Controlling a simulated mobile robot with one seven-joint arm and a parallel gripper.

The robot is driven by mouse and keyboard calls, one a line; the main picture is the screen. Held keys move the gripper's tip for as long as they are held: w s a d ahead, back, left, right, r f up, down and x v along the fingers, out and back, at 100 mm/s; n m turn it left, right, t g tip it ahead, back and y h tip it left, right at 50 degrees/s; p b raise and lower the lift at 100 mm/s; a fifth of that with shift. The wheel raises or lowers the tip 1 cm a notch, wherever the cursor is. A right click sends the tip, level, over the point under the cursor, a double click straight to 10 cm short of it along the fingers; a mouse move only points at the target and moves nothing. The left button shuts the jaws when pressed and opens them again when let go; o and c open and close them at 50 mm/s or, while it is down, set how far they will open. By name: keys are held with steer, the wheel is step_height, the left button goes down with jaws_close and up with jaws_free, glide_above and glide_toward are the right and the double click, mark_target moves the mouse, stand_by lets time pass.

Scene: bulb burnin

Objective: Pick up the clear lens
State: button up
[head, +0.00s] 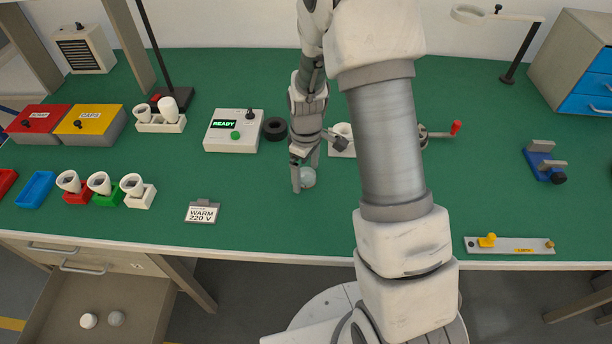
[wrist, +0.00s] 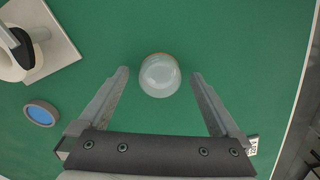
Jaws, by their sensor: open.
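The clear lens (head: 308,177) is a small, pale, see-through dome on the green bench top. It also shows in the wrist view (wrist: 160,75), upper middle, as a round glassy cap with a thin tan rim at its far side. My gripper (head: 305,184) points down at the lens, with its fingers beside it in the head view. In the wrist view the two fingers (wrist: 159,72) are spread wide, one on each side of the lens, with green surface showing between each finger and the lens. The gripper is open and empty.
A white base with a socket (head: 341,140) stands just behind the gripper. A black ring (head: 275,129) and the READY box (head: 233,131) are to its left. A WARM 220 V card (head: 202,212) lies front left. The bench's front middle is clear. An open drawer (head: 100,300) holds two balls.

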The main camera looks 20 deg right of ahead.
mark_target(306, 172)
steer(key=c, duration=1.4)
steer(key=shift+r, duration=0.1)
steer(key=shift+r, duration=0.5)
step_height(306, 172, up, 3)
steer(key=shift+f, duration=0.1)
steer(key=shift+s+d+r+p, duration=0.55)
steer(key=shift+s+r+p, duration=0.25)
steer(key=shift+s+r, duration=1.1)
steer(key=shift+s+d+r+p, duration=0.6)
steer(key=shift+s+r+p, duration=0.25)
steer(key=shift+s+r, duration=1.05)
steer(key=shift+s+d+r+p, duration=0.55)
steer(key=shift+s+r+p, duration=0.25)
steer(key=shift+s+r, duration=1.1)
steer(key=shift+w+r, duration=0.1)
